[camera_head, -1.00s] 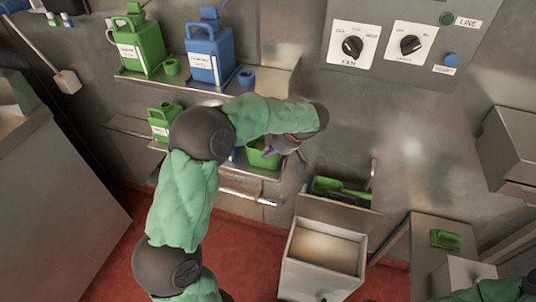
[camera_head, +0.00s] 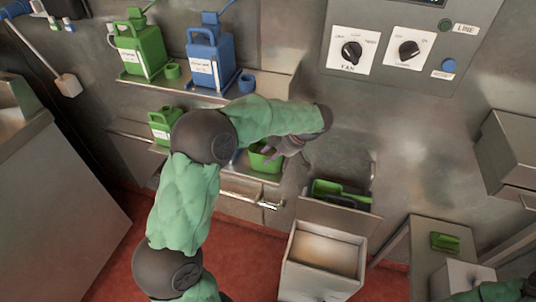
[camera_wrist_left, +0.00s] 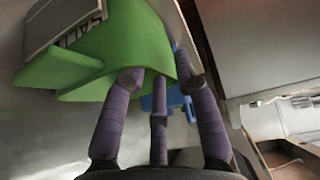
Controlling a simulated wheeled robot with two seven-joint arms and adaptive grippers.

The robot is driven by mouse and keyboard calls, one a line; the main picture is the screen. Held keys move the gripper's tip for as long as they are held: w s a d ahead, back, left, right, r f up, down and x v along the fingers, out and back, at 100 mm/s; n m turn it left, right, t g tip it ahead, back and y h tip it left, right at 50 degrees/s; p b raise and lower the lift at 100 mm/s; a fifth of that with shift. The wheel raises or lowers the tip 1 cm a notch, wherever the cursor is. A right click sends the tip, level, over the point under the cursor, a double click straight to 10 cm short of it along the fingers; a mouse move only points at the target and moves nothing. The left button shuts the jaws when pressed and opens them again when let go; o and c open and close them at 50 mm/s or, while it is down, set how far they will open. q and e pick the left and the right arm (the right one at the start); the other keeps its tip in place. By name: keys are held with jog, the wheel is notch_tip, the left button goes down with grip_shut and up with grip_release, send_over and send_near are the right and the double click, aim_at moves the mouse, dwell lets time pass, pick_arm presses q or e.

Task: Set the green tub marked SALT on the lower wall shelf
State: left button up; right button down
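The green tub (camera_head: 265,160) stands on the right part of the lower wall shelf (camera_head: 243,171), partly behind my left forearm and hand. In the left wrist view the tub (camera_wrist_left: 115,45) is very close and its SALT label (camera_wrist_left: 82,30) appears upside down. My left gripper (camera_head: 285,150) is at the tub's right side. Its three purple fingers (camera_wrist_left: 160,80) reach up to the tub wall, with fingertips partly hidden by the tub. I cannot tell whether they press on it. My right gripper is not visible; a bit of my right arm shows at the lower right.
A green jug (camera_head: 138,50) and a blue jug (camera_head: 208,60) stand on the upper shelf. A smaller green container (camera_head: 165,124) is left on the lower shelf. A metal rail (camera_head: 250,200) runs below. An open bin (camera_head: 325,255) and a control panel (camera_head: 400,50) are to the right.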

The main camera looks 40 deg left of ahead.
pick_arm(q)
jog(key=p+v, duration=0.3)
jog(key=v, duration=0.7)
jog(key=shift+r, duration=0.2)
jog(key=shift+d+f, duration=0.1)
jog(key=shift+d, duration=0.05)
